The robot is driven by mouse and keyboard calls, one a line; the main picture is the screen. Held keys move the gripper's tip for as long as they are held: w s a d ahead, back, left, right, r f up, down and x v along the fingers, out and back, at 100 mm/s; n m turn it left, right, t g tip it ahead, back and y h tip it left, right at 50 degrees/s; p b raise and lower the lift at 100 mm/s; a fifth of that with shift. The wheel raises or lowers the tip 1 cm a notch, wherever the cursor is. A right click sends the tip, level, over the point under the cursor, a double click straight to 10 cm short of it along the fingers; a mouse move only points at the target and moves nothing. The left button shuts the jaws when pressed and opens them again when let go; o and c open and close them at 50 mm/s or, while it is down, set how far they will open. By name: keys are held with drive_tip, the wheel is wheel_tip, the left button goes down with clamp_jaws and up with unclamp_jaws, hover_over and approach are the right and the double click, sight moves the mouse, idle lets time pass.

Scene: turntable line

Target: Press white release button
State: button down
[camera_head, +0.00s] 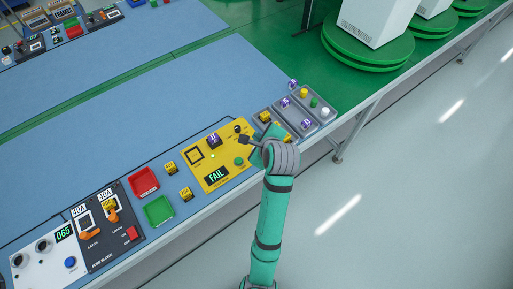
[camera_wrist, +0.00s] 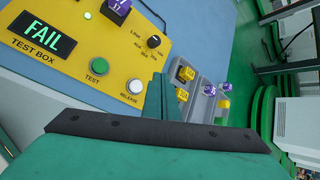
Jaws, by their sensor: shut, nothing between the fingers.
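The white release button (camera_wrist: 135,87) sits on the yellow test box (camera_wrist: 65,75), right of the green test button (camera_wrist: 98,66) in the wrist view. The box's display (camera_wrist: 45,38) reads FAIL. My gripper (camera_wrist: 160,84) is shut and empty, its teal fingers just right of the white button; whether they touch it I cannot tell. In the head view the yellow test box (camera_head: 203,165) shows on the bench, with my arm over its right end. The white button is hidden there by my arm.
A purple-topped part (camera_wrist: 115,8) and a black knob (camera_wrist: 153,42) stand on the box. Grey trays (camera_head: 313,100) with yellow and purple parts lie to its right. Red (camera_head: 144,181) and green (camera_head: 158,210) trays lie left. The bench's front edge runs beneath my arm.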

drive_tip(key=shift+f, duration=2.4)
drive_tip(key=shift+f, duration=0.15)
drive_tip(key=shift+f, duration=0.3)
drive_tip(key=shift+f, duration=0.45)
idle(1.0)
drive_tip(key=shift+r, duration=0.9)
drive_tip(key=shift+r, duration=2.5)
